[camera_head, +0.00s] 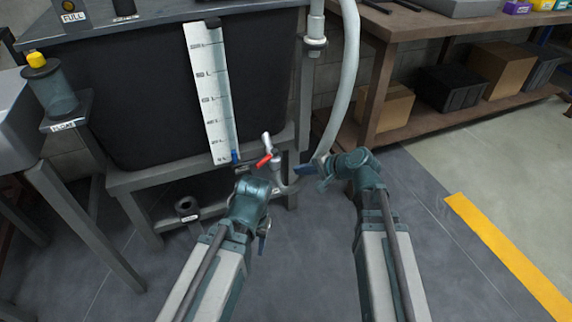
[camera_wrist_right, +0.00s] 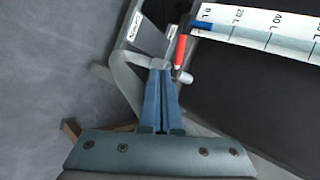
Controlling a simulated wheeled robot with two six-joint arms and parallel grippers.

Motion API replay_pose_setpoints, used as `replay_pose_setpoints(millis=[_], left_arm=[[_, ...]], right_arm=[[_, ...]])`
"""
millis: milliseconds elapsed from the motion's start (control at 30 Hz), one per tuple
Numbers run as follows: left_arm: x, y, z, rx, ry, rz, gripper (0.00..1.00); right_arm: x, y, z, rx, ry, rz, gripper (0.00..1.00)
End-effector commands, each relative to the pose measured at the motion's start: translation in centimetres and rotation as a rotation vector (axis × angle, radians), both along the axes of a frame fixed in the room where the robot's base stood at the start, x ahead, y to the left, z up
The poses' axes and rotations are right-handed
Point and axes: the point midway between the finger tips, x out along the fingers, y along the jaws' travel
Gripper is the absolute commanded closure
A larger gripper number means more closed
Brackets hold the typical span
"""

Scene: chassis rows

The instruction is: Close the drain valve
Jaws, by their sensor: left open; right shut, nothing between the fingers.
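The drain valve has a red lever (camera_head: 264,160) and a silver body (camera_head: 277,161) at the lower front of the black tank. In the right wrist view the red lever (camera_wrist_right: 181,50) stands just beyond and right of my fingertips, with the silver end (camera_wrist_right: 185,77) below it. My right gripper (camera_head: 301,170) points left toward the valve. Its blue fingers (camera_wrist_right: 160,76) are shut and empty, close to the valve; whether they touch it cannot be told. My left gripper (camera_head: 263,229) hangs below the valve, left of the right arm, empty and open; its fingers are partly hidden.
The black tank (camera_head: 130,95) with a white level scale (camera_head: 209,95) stands on a grey frame (camera_head: 150,176). A pale hose (camera_head: 345,90) runs down right of the valve. A wooden bench (camera_head: 415,22) with boxes stands right. Floor at right is clear.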

Motion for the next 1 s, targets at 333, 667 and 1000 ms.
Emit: replay_pose_setpoints(millis=[333, 667, 1000], left_arm=[[0.0, 0.0, -4.5, 0.0, -0.002, 0.008, 0.5], [0.0, 0.0, -5.1, -0.001, -0.003, 0.008, 0.5], [0.0, 0.0, -4.9, 0.0, -0.002, 0.008, 0.5]], right_arm=[[3.7, 3.8, -4.6, -0.002, 0.0, 0.003, 1.0], [6.9, 7.4, -5.1, -0.002, 0.001, 0.002, 1.0], [7.8, 8.5, -4.9, -0.002, 0.001, 0.001, 1.0]])
